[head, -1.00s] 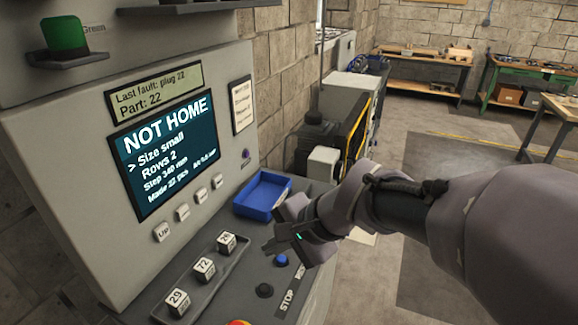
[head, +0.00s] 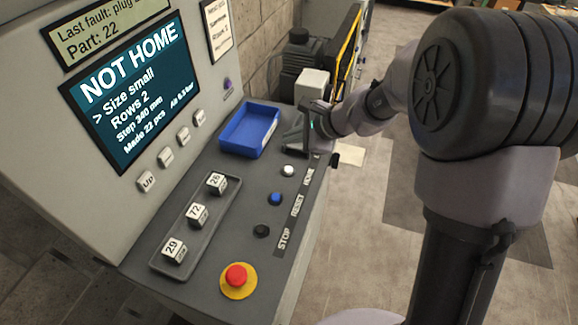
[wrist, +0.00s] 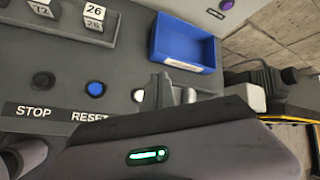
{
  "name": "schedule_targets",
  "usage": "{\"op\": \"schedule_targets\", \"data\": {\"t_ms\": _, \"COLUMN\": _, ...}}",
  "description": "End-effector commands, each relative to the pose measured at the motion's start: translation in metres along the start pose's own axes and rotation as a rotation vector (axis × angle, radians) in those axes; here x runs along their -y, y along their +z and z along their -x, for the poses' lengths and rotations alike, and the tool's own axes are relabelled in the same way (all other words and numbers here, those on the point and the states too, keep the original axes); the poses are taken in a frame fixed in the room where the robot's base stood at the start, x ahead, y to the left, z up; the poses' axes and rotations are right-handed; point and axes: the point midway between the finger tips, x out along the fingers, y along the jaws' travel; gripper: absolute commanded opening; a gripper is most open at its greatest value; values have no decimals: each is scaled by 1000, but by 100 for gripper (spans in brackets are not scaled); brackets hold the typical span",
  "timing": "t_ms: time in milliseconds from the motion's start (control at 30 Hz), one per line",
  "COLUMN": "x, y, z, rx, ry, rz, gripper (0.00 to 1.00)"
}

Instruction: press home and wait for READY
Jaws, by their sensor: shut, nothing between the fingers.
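The white button (head: 288,170) beside the HOME label is on the grey console ledge. In the wrist view the white button (wrist: 138,95) shows partly beside the fingers. My gripper (head: 306,148) is shut and empty, fingers pointing down, just beyond the white button on the blue tray's right side. In the wrist view my gripper's fingertips (wrist: 161,78) are close to the button; I cannot tell whether they touch the ledge. The screen (head: 130,95) reads NOT HOME, with Size small, Rows 2, Step 340 mm.
A blue RESET button (head: 275,198), a black STOP button (head: 261,230) and a red mushroom button (head: 237,276) line the ledge. A blue tray (head: 226,143) stands behind. Number blocks sit in a grey holder (head: 160,262). Small keys, one marked Up (head: 147,181), run below the screen.

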Motion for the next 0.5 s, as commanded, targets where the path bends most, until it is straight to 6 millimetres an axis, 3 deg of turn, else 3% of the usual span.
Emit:
{"op": "schedule_targets", "data": {"t_ms": 233, "x": -8, "y": -7, "z": -10, "rx": 0, "ry": 0, "rz": 1, "gripper": 0}}
{"op": "schedule_targets", "data": {"t_ms": 500, "x": -27, "y": -27, "z": -37, "rx": 0, "ry": 1, "rz": 0, "gripper": 0}}
